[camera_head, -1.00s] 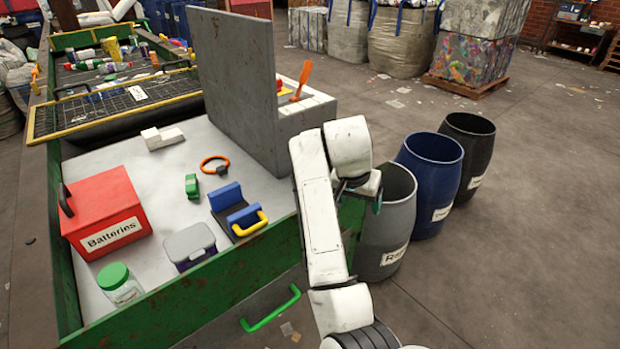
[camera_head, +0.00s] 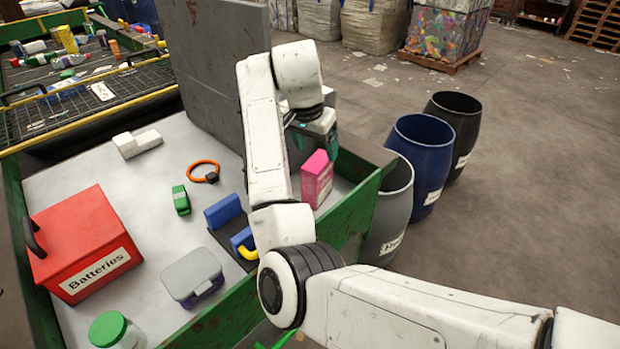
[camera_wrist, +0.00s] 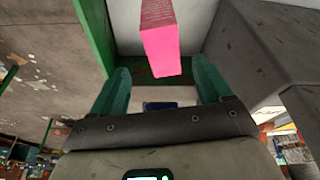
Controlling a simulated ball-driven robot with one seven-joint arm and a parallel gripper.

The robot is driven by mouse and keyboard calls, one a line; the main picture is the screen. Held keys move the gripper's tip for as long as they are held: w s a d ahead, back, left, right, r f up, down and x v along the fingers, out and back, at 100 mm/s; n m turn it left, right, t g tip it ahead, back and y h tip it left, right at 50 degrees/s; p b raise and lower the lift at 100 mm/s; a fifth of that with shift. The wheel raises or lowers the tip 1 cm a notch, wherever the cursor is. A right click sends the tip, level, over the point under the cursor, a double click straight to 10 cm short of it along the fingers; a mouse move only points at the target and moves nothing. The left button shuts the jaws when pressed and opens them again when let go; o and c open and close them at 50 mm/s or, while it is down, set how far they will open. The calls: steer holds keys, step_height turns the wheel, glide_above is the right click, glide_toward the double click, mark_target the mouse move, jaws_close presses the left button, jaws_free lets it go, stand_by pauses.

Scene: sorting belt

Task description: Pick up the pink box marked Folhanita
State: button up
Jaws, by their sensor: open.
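The pink box (camera_head: 317,179) stands upright on the grey sorting table, on the right of the grey partition near the green rim. In the wrist view the pink box (camera_wrist: 160,42) sits at the top centre, a little right of the midline. My gripper (camera_head: 313,143) is just above and behind the box in the head view, partly hidden by my arm. My gripper's teal fingers (camera_wrist: 160,68) are spread apart, with the box in line with the gap between them. I cannot tell how far it reaches between them. The box's writing is too small to read.
The tall grey partition (camera_head: 215,75) stands left of the box. The green table rim (camera_head: 362,185) runs close on its right. Grey (camera_head: 385,215), blue (camera_head: 420,165) and black (camera_head: 455,130) barrels stand beyond it. A red Batteries box (camera_head: 85,240) is on the left.

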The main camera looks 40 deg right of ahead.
mark_target(319, 170)
steer(key=x, duration=0.5)
steer(key=p+x, duration=0.1)
steer(key=x, duration=0.4)
steer(key=shift+w+f, duration=0.1)
steer(key=shift+w, duration=0.1)
steer(key=c, duration=1)
